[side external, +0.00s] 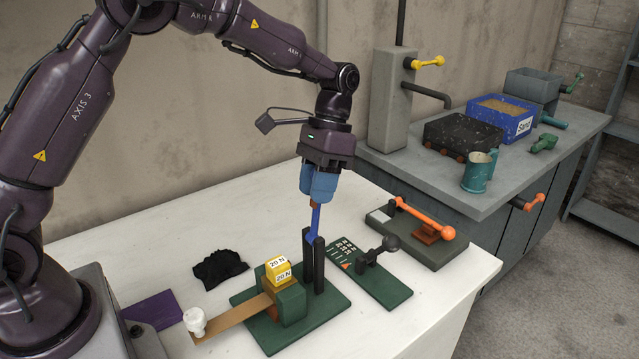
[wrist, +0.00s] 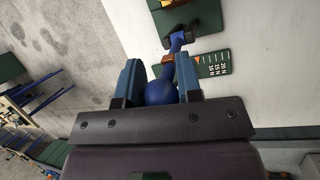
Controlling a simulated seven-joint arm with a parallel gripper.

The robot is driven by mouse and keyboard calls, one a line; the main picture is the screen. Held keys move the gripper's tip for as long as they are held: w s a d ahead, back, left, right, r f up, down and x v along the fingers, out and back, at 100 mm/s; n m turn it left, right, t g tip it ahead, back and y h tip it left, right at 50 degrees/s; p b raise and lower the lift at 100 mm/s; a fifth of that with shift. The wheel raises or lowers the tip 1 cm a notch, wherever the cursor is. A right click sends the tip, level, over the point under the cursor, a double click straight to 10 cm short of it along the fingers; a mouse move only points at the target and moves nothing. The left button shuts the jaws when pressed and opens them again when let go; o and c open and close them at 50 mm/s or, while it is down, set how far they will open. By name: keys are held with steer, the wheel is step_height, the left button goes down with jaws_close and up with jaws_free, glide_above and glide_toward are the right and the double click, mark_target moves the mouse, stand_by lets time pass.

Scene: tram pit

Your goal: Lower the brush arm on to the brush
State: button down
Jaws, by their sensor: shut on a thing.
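The blue brush arm (side external: 315,221) stands nearly upright at the black posts (side external: 314,268) on a green base (side external: 333,302). My gripper (side external: 318,196) is above the posts, pointing down, shut on the arm's top end. In the wrist view my gripper (wrist: 160,72) has its two blue fingers on either side of the arm's blue ball (wrist: 160,92). A brown band (wrist: 168,57) shows on the arm beyond the ball. A green block (side external: 292,304) with yellow 20 N weights (side external: 278,270) stands beside the posts. I cannot clearly make out the brush.
A brown strip (side external: 232,317) with a white knob (side external: 195,321) extends left from the green block. A black cloth (side external: 219,268) lies behind. A scale board (side external: 370,272) with a black knob and an orange-lever stand (side external: 425,232) are to the right. The front table corner is clear.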

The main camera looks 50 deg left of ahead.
steer(key=shift+s+f+m+t, duration=0.1)
steer(key=shift+s+f+t, duration=0.3)
steer(key=shift+s+t, duration=0.95)
steer(key=shift+s+f+m+t, duration=0.1)
steer(key=shift+s+f+t, duration=0.3)
steer(key=shift+s+t, duration=0.95)
steer(key=shift+s+f+m+t, duration=0.1)
steer(key=shift+s+f+t, duration=0.3)
steer(key=shift+s+t, duration=0.95)
steer(key=shift+w+t, duration=0.2)
steer(key=shift+t, duration=0.15)
steer(key=c, duration=0.8)
jaws_free()
